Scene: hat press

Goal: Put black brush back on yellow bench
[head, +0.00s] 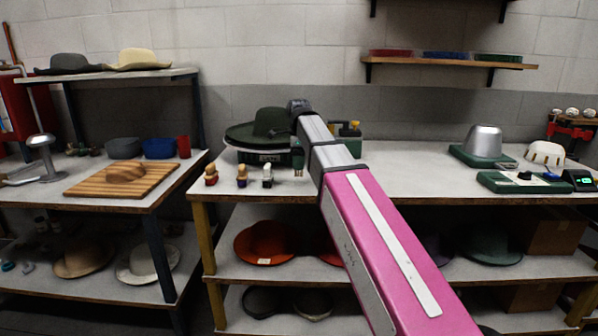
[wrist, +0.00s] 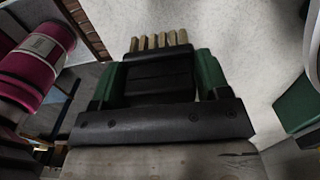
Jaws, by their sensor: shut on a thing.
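In the wrist view my gripper (wrist: 155,80) is shut on the black brush (wrist: 160,68). The brush has a dark block and a row of tan bristle tufts pointing away from my wrist. In the head view my gripper (head: 298,168) is above the left part of the yellow bench (head: 420,172), the pale-topped table with yellow legs. It is just right of a small row of figure-like objects. The brush is too small there to make out clearly. I cannot tell whether it touches the benchtop.
Several small upright objects (head: 241,176) stand along the bench's front left edge. A dark green hat (head: 268,128) on a green base is behind them. A silver dome (head: 483,140) on a green base stands at right. The benchtop between is mostly clear.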

